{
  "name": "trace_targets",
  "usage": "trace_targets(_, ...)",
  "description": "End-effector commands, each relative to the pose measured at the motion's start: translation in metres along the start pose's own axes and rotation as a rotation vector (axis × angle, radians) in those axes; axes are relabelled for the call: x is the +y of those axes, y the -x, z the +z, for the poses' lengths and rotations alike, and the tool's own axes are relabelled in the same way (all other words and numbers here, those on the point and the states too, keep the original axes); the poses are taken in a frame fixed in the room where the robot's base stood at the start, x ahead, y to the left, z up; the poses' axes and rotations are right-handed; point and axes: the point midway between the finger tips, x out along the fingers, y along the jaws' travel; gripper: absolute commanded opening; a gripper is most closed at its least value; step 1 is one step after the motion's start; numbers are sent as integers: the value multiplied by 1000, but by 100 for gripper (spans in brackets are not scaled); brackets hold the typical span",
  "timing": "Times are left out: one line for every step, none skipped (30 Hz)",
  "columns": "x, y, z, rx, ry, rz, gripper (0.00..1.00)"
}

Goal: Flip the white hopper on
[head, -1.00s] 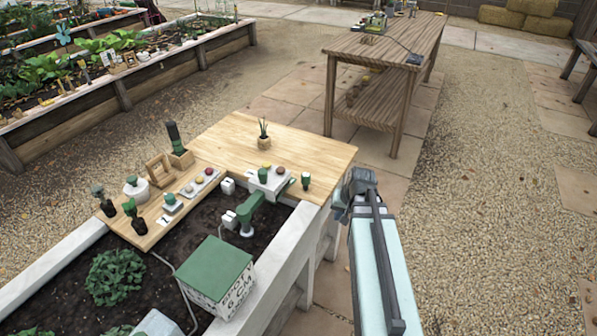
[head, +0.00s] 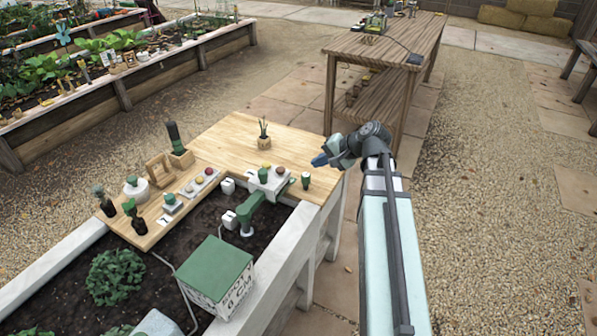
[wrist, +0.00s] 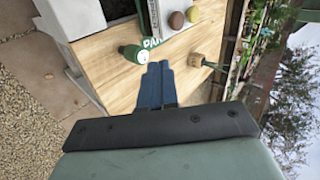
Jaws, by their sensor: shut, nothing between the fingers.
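No part is plainly marked as the white hopper, and I cannot tell which white piece it is. A white box with a green knob and coloured domes (head: 270,184) sits at the bed's inner corner. Part of a pale panel with domes (wrist: 172,18) shows at the top of the wrist view. My gripper (head: 319,161) is shut and empty, its blue fingers (wrist: 156,84) together above the wooden board, right of that box in the head view. A small green-topped piece (head: 305,181) stands below the fingers; it also shows in the wrist view (wrist: 134,53). No switch lever is clear.
A potted plant (head: 264,136) stands on the wooden board (head: 225,138). A white pot (head: 136,188), a panel with domes (head: 200,182) and dark bottles stand left. A green-lidded white box (head: 216,276) and green pipe (head: 247,213) are in the bed. Gravel lies right.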

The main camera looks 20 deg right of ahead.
Motion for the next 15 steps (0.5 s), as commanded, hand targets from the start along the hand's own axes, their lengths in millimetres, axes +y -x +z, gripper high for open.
trace_targets(0,0,1,-4,-21,2,0)
trace_targets(1,0,1,-6,-31,3,0)
trace_targets(1,0,1,-6,-41,4,0)
trace_targets(1,0,1,-6,-48,4,0)
trace_targets(1,0,1,-6,-52,5,0)
trace_targets(1,0,1,-6,-55,5,0)
trace_targets(1,0,1,-6,-56,5,0)
trace_targets(1,0,1,-6,-57,6,0)
trace_targets(1,0,1,-5,-57,6,0)
trace_targets(1,0,1,-5,-57,6,0)
trace_targets(1,0,1,-5,-56,6,0)
trace_targets(2,0,1,-5,-56,6,0)
trace_targets(2,0,1,-5,-56,6,0)
trace_targets(2,0,1,-5,-56,6,0)
trace_targets(2,-1,1,-5,-56,6,0)
